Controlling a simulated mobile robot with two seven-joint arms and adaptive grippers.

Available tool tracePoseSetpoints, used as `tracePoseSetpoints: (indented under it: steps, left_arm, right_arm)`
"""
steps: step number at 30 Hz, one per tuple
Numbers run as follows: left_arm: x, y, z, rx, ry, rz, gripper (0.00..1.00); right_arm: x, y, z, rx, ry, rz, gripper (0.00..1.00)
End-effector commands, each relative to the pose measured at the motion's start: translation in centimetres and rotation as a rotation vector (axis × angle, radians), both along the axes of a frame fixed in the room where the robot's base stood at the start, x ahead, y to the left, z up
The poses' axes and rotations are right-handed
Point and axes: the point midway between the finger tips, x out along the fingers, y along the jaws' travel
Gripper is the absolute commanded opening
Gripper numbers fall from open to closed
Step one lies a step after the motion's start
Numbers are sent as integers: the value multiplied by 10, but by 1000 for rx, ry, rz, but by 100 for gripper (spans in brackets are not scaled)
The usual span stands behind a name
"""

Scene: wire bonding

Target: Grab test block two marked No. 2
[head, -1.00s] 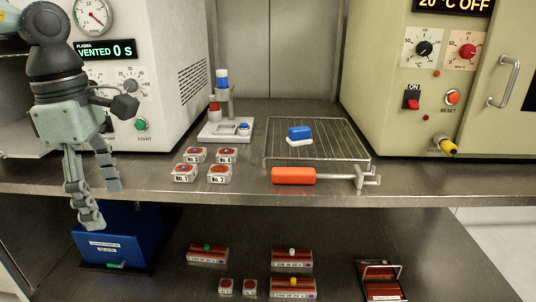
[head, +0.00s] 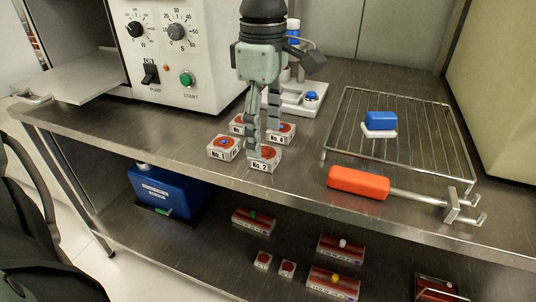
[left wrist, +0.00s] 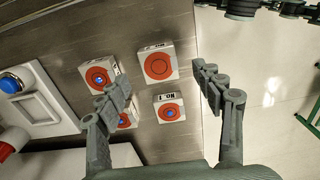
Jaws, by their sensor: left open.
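Test block No. 2 (head: 264,160) is a small white block with an orange round top, near the front edge of the upper metal shelf. In the left wrist view it is the plain orange-topped block (left wrist: 158,63). My left gripper (head: 264,140) points down above it, fingers spread and empty; one fingertip overlaps its top in the head view. In the left wrist view the open fingers (left wrist: 163,76) lie on either side of the block area. I cannot tell whether a finger touches it. My right gripper is not in view.
Block No. 1 (head: 223,148) sits close on the left, No. 4 (head: 282,132) behind, and another block (head: 238,124) behind the gripper. A wire rack (head: 415,130) with a blue-topped piece and an orange-handled tool (head: 358,183) lie to the right. The lower shelf holds a blue box (head: 163,191).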

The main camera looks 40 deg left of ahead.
Motion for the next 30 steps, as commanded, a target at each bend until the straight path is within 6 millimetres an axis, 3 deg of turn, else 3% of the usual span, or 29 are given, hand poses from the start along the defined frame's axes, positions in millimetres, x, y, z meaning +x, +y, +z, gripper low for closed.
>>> tracePoseSetpoints:
  steps: [7, 16, 30]
  left_arm:
    - [-1, 1, -35, 1, 2, 1, 67]
    - [0, 1, -40, 0, -1, 1, 67]
    - [0, 1, -40, 0, -2, 1, 9]
  right_arm:
    - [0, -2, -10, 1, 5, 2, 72]
    - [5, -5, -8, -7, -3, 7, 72]
    - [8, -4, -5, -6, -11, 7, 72]
